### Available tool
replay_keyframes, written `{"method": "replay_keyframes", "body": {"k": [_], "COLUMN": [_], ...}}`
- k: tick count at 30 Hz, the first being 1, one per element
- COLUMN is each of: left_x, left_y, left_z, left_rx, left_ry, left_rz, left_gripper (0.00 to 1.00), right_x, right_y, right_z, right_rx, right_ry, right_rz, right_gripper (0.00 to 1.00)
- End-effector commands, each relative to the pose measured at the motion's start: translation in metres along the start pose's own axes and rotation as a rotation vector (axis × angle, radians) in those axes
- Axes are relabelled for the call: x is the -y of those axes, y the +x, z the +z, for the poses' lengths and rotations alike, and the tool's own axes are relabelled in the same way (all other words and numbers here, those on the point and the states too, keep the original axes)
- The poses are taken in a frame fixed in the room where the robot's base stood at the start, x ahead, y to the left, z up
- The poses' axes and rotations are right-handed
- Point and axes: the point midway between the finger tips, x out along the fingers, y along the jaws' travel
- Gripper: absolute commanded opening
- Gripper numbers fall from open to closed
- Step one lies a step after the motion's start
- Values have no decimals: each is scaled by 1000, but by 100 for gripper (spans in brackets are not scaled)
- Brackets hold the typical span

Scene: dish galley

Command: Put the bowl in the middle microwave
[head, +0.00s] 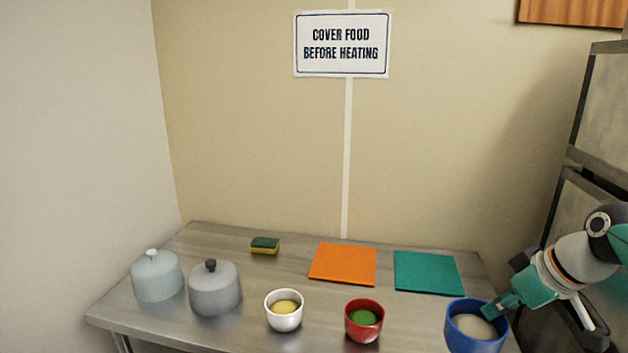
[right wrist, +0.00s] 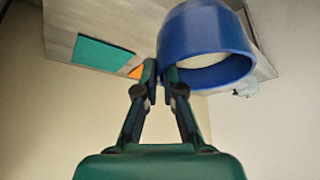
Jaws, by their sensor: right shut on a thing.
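The blue bowl (head: 460,335) with pale contents is at the lower right of the head view, over the table's right front end. My right gripper (head: 490,311) comes in from the right and is shut on the bowl's rim. In the right wrist view the fingertips (right wrist: 160,72) meet at the rim of the blue bowl (right wrist: 203,38). I cannot tell how high the bowl is above the table. A stack of dark-framed boxes (head: 603,105), seemingly the microwaves, stands at the right edge, cut off and partly behind my right arm. My left gripper is not in view.
On the metal table (head: 240,335) stand a white bowl (head: 283,320), a red bowl (head: 364,333) and two lidded grey pots (head: 157,281) (head: 215,293). An orange mat (head: 343,264), a teal mat (head: 428,272) and a sponge (head: 265,246) lie behind.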

Motion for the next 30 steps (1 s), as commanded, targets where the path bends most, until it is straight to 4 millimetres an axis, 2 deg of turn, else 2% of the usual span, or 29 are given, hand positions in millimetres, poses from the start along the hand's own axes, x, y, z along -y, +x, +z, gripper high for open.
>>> {"method": "replay_keyframes", "body": {"k": [5,8,15,18,22,30], "left_x": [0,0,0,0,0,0], "left_y": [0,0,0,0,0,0], "left_z": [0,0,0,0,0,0], "left_rx": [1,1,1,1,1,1], "left_ry": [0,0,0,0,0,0], "left_rz": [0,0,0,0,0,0], "left_gripper": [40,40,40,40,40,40], "right_x": [23,38,88,108,115,114], "right_y": [28,52,127,152,163,164], "right_z": [10,21,64,81,81,66], "right_rx": [1,3,6,3,-4,-5], "right_ry": [-36,-44,-24,9,52,130], "right_rz": [-22,-28,-17,4,33,77], "right_gripper": [0,0,0,0,0,0]}}
